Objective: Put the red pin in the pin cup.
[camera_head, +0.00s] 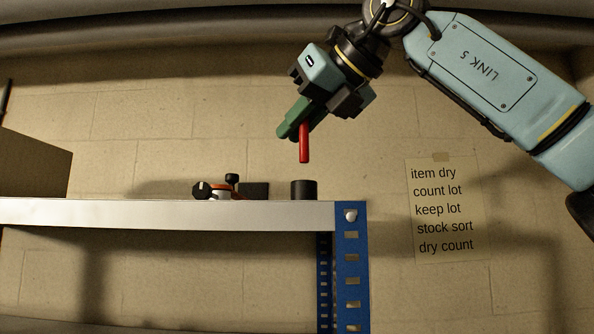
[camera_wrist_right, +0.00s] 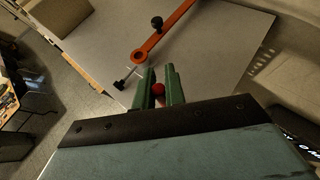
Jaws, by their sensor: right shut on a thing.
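The red pin (camera_head: 304,143) hangs nearly upright from my right gripper (camera_head: 300,128), which is shut on its upper part. In the right wrist view the red end of the pin (camera_wrist_right: 158,89) shows between the green fingers (camera_wrist_right: 160,85). A dark cup (camera_head: 303,190), which looks like the pin cup, stands on the shelf near its right end. The pin's lower tip is above the cup and apart from it, with a small gap. The cup is hidden in the right wrist view. My left gripper is not in view.
The shelf (camera_head: 150,213) has a blue post (camera_head: 352,270) at its right end. Left of the cup lie a dark block (camera_head: 254,190) and an orange-red bar with black knobs (camera_wrist_right: 165,38). A cardboard box (camera_head: 35,165) stands at the far left. A paper note (camera_head: 445,210) hangs on the wall.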

